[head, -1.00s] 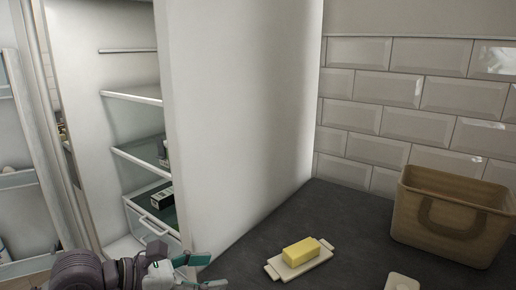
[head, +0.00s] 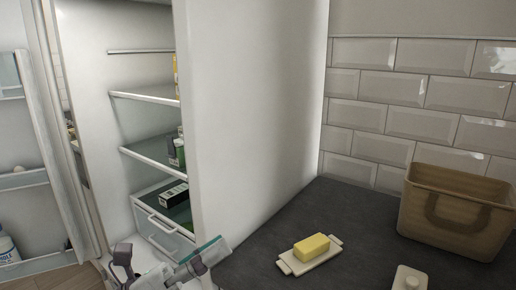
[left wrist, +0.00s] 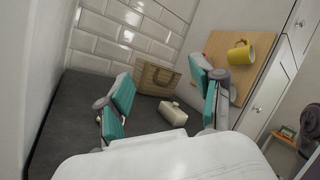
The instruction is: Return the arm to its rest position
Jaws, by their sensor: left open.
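My left gripper (head: 165,262) is at the bottom left of the head view, in front of the open fridge's lower part and left of the worktop. Its teal-padded fingers are apart with nothing between them. In the left wrist view the same open gripper (left wrist: 163,100) shows both fingers spread, with the worktop beyond. Much of my left arm is out of the head view. My right gripper is in neither view.
The open fridge (head: 150,97) holds several packages. The slate worktop (head: 345,215) carries butter (head: 311,246) on a white dish (head: 326,258), a tan basket (head: 455,215) and a white lidded item (head: 409,280). A yellow mug (left wrist: 239,60) stands on a wooden surface (left wrist: 218,45).

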